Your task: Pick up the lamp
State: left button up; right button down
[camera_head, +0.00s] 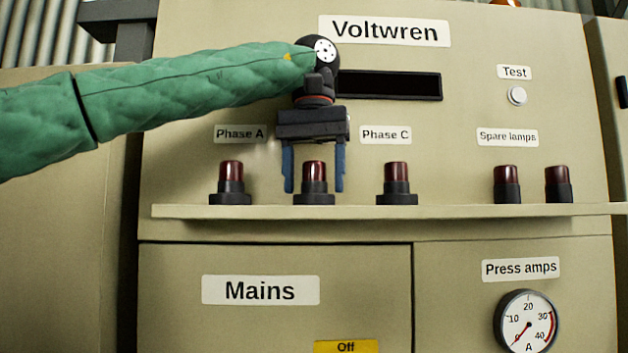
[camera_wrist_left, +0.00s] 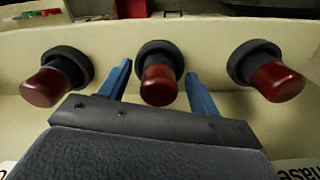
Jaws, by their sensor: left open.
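A row of dark red lamps with black bases stands on a narrow cream ledge (camera_head: 450,211). The middle lamp (camera_head: 314,177) of the left three is between the blue fingers of my left gripper (camera_head: 314,178), which is open and points down. In the left wrist view this lamp (camera_wrist_left: 159,80) sits between the fingertips of my left gripper (camera_wrist_left: 162,90), with a gap on both sides. The Phase A lamp (camera_head: 230,180) is to its left and the Phase C lamp (camera_head: 397,180) to its right. The gripper hides the label above the middle lamp. My right gripper is not visible.
Two spare lamps, one (camera_head: 507,182) beside the other (camera_head: 558,182), stand further right on the ledge. The upright cream panel (camera_head: 400,40) is close behind the lamps. A gauge (camera_head: 528,322) and a yellow Off label (camera_head: 346,347) are below.

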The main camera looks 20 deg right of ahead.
pick_arm(q)
jog(key=c, duration=1.1)
